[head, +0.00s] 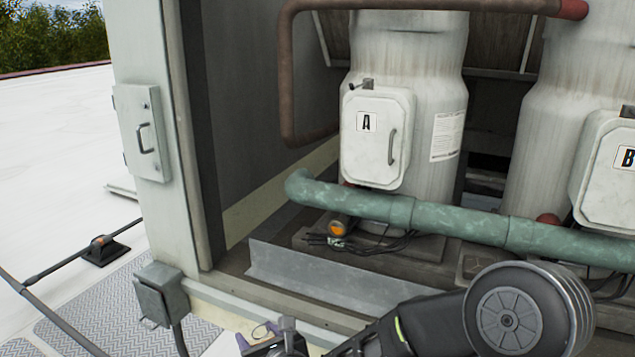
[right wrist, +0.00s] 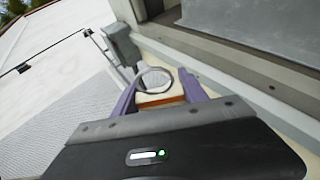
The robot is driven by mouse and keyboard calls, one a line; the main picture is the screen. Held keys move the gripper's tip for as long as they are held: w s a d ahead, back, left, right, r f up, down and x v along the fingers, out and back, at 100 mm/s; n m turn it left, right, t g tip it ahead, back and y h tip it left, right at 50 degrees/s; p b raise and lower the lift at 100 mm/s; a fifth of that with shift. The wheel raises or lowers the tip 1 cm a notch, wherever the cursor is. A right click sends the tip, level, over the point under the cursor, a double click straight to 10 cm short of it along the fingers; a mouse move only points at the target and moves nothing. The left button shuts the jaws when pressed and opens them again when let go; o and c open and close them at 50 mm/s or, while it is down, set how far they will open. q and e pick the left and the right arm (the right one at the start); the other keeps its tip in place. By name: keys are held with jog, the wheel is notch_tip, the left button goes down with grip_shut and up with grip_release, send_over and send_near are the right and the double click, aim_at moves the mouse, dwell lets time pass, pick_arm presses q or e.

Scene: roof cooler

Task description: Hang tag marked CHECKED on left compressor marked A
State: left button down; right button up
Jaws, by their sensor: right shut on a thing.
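The left compressor (head: 408,50) is a pale upright cylinder in the open housing. Its white box (head: 378,160) carries a label marked A (head: 367,122), a handle on the right side and a small dark peg (head: 367,84) at the top. My right gripper (head: 262,332) is low in the head view, in front of and below the compressor and well apart from it. In the right wrist view its purple fingers (right wrist: 158,92) are shut on a small tag with a ring (right wrist: 152,72) and an orange and pale body. No writing on it is readable. My left gripper is out of view.
A green pipe (head: 455,220) crosses in front of the compressors, below the box. A brown pipe (head: 287,75) bends around the upper left. A second compressor's box marked B (head: 605,175) is at right. A metal angle strip (head: 320,285) lies on the housing floor.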

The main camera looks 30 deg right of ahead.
jog(key=shift+r, duration=0.1)
dwell(0.3)
jog(key=w+d+r+m+g+h+p, duration=0.1)
jog(key=d+r+m+g+h+p, duration=0.3)
jog(key=d+r, duration=0.8)
jog(key=w+d+r+m+g+h+p, duration=0.1)
jog(key=d+r+m+h+p, duration=0.45)
jog(key=r, duration=1.15)
jog(key=s+a+r+y+p, duration=0.1)
jog(key=s+r+y+p, duration=0.1)
jog(key=r, duration=0.5)
jog(key=s+a+r+g+y+p, duration=0.1)
jog(key=s+a+r+y+p, duration=0.1)
jog(key=r, duration=0.6)
jog(key=shift+s+a, duration=0.2)
jog(key=shift+s, duration=0.5)
jog(key=shift+w+d+m+y, duration=0.1)
jog(key=shift+d+m+y, duration=0.05)
jog(key=shift+m+y, duration=0.1)
